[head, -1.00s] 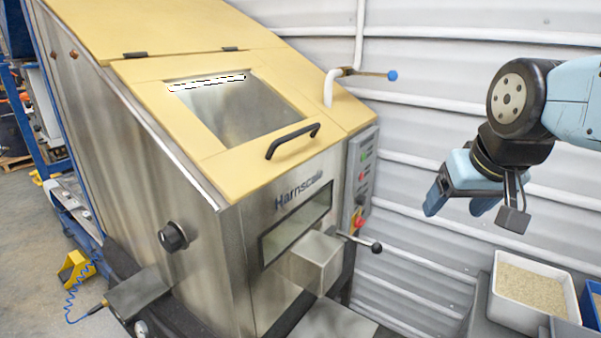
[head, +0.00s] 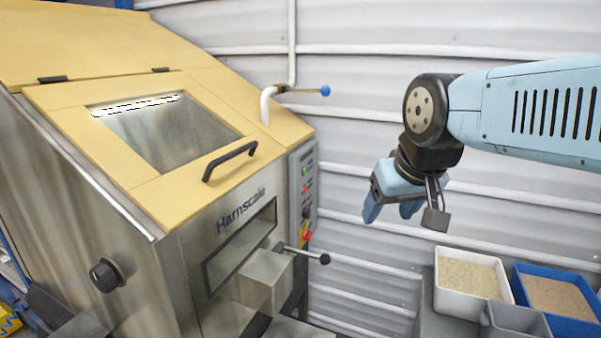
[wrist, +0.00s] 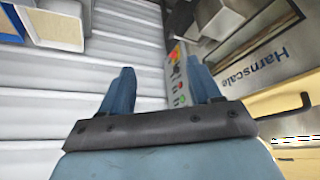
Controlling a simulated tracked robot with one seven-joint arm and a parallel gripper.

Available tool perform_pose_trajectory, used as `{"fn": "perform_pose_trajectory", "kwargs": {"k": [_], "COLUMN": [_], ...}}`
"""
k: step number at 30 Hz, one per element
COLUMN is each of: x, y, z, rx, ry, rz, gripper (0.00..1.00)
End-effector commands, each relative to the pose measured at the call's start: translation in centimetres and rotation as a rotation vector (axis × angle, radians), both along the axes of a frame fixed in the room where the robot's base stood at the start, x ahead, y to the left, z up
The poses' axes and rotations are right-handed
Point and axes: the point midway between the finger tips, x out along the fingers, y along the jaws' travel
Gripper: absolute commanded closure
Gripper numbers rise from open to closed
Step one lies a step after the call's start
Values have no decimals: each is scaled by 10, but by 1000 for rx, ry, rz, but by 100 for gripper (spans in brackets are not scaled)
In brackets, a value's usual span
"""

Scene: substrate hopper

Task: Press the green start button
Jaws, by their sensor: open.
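The green start button (head: 304,170) is a small lit spot near the top of the grey control panel (head: 296,208) on the right side of the hopper machine. A red button (head: 305,188) sits below it, with a red and yellow switch (head: 306,236) lower down. My gripper (head: 392,213) hangs to the right of the panel, apart from it, with its blue fingers pointing down. In the wrist view my gripper (wrist: 163,83) is open and empty, and the panel (wrist: 180,75) shows between the fingers; its small buttons are blurred there.
The hopper (head: 130,220) has a yellow lid with a black handle (head: 229,160). A lever with a black knob (head: 324,259) sticks out below the panel. A blue-tipped valve handle (head: 325,91) is above. White (head: 440,299) and blue (head: 520,270) bins stand lower right.

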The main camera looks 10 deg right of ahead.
Motion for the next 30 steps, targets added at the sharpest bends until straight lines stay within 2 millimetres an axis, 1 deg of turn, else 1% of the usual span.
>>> {"fn": "perform_pose_trajectory", "kwargs": {"k": [1, 2, 19, 30], "x": [0, 0, 0, 0], "y": [0, 0, 0, 0], "z": [0, 0, 0, 0], "rx": [0, 0, 0, 0], "ry": [0, 0, 0, 0], "rz": [0, 0, 0, 0], "gripper": [42, 45, 100, 100]}}
